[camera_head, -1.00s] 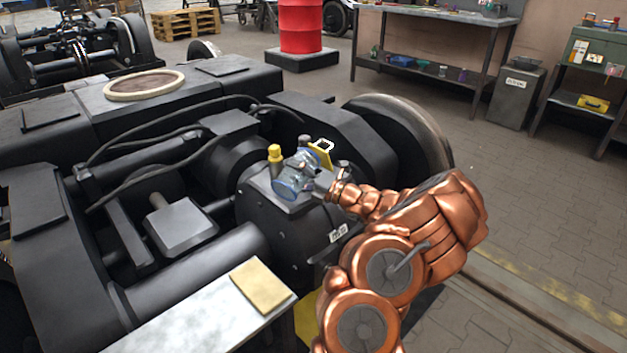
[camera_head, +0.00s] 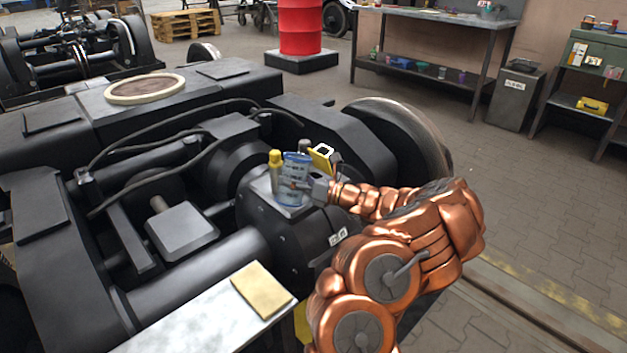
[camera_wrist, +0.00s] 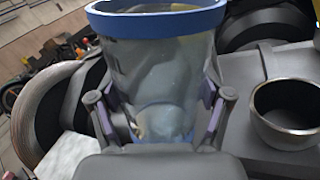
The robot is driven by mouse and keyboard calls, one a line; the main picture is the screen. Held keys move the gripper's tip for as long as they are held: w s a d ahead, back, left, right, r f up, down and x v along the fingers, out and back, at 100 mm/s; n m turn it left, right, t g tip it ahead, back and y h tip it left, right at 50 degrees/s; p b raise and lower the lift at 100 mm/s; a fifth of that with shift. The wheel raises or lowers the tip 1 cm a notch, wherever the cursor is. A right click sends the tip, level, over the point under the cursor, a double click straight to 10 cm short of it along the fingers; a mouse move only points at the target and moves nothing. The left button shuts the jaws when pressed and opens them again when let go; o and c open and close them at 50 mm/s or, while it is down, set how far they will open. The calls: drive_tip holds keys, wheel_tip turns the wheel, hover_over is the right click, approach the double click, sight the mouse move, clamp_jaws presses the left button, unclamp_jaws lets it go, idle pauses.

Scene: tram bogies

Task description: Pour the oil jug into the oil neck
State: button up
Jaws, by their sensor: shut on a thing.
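The oil jug (camera_head: 294,170) is a clear vessel with a blue rim and base. It stands about upright over the dark gear housing. My gripper (camera_head: 308,187) is shut on it from the right, and in the wrist view a finger lies on each side of the jug (camera_wrist: 158,75). How much oil is inside I cannot tell. An open round neck with a metal rim (camera_wrist: 289,112), dark inside, is right of the jug in the wrist view, apart from it. In the head view I cannot make out the neck's opening for certain.
A yellow-capped post (camera_head: 276,164) stands close left of the jug. A yellow plate with a white loop (camera_head: 321,157) is just behind it on the right. A pale bench with a tan pad (camera_head: 261,289) is in front. A large wheel (camera_head: 405,145) is behind my arm.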

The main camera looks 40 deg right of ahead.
drive_tip(key=n+b, duration=0.1)
drive_tip(key=a+n+b, duration=0.1)
drive_tip(key=n, duration=0.1)
drive_tip(key=shift+s+a+f+b, duration=0.1)
drive_tip(key=shift+f+b, duration=0.25)
drive_tip(key=shift+f, duration=0.05)
drive_tip(key=shift+a+n+g+b, duration=0.2)
drive_tip(key=shift+n+g+b, duration=0.1)
drive_tip(key=shift+n+b, duration=0.4)
drive_tip(key=shift+a, duration=0.15)
drive_tip(key=w+a+n+g+y, duration=0.3)
drive_tip(key=a+n+y, duration=0.1)
drive_tip(key=a, duration=1.2)
drive_tip(key=w+a+n+g+y, duration=0.3)
drive_tip(key=a+y, duration=0.1)
drive_tip(key=a, duration=1.2)
wheel_tip(320, 180, up, 28)
drive_tip(key=p, duration=3.6)
drive_tip(key=shift+d, duration=0.25)
drive_tip(key=shift+w, duration=0.1)
